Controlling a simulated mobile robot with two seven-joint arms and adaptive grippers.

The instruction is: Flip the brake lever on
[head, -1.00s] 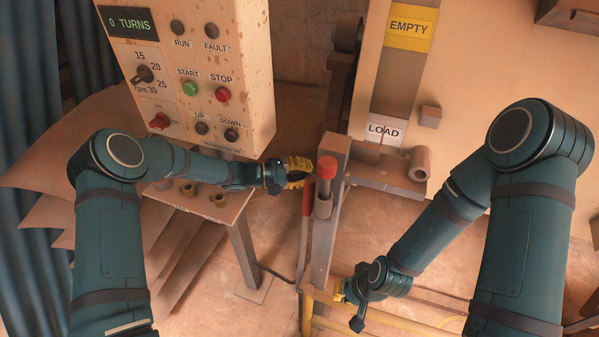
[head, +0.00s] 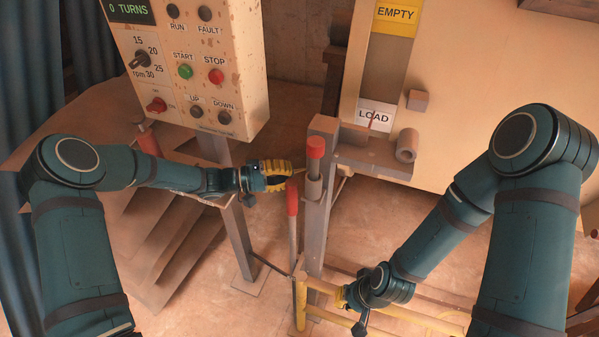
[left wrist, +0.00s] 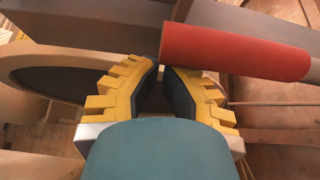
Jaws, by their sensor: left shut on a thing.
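A lever with a red grip (head: 292,198) stands beside a grey post, left of it. My left gripper (head: 288,172) is at the top of this grip, its yellow fingers pointing right. In the left wrist view the fingers (left wrist: 164,72) are close together, at the left end of the red grip (left wrist: 235,50). They are shut on it near its end; the exact contact is partly hidden. My right gripper (head: 343,298) is low, beside the yellow rail near the foot of the post. Its fingers are too small to judge.
The grey post with a red cap (head: 315,147) stands right of the lever. A control panel (head: 245,90) is at the upper left, and another red handle (head: 148,140) is below it. A yellow rail (head: 410,316) runs along the floor at the lower right.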

